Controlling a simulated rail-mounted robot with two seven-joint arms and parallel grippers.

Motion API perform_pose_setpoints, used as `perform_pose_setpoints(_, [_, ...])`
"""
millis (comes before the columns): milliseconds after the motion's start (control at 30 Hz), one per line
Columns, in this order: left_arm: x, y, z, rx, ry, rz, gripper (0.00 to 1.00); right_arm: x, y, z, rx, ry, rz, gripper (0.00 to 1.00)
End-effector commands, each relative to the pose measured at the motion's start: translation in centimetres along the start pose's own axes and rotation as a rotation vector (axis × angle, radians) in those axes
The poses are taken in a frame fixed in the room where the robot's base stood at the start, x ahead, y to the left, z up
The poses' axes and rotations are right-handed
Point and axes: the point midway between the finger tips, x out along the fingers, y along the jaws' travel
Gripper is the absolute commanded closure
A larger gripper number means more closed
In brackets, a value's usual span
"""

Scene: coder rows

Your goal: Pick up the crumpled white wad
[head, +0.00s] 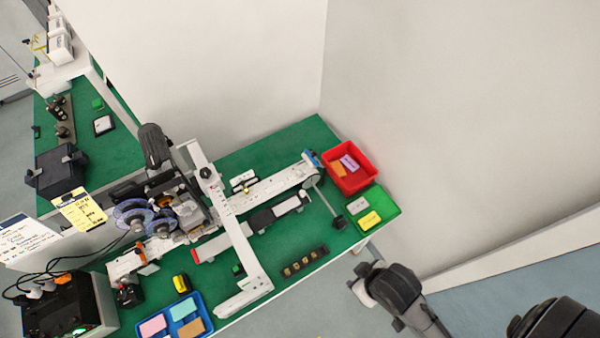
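I cannot make out a crumpled white wad anywhere in the head view; it may be hidden or too small to tell. My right gripper (362,281) is at the lower right, off the front right edge of the green-topped table (290,143). Its fingers are small and partly hidden by the dark wrist, so I cannot tell if they are open or shut. No held thing shows at it. My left gripper is not in view.
A white coder machine (262,190) runs across the table. A red bin (362,182) and a green tray (386,218) stand at the right end. A blue tray (203,327) and a dark block with several sockets (305,262) lie at the front. A wall rises behind.

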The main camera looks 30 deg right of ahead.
Motion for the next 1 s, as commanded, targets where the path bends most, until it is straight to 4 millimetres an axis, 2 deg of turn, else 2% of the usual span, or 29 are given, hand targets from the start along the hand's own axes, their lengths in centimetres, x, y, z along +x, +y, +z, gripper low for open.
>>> perform_pose_setpoints(100, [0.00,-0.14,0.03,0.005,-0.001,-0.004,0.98,0.00,0.00,0.00,0.000,0.000,0.000,0.50])
perform_pose_setpoints(867, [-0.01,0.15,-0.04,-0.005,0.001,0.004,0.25,0.00,0.01,-0.01,0.000,0.000,0.000,0.50])
perform_pose_setpoints(1000, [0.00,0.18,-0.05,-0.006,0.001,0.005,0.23,-0.01,0.01,-0.01,0.000,0.000,0.000,0.50])
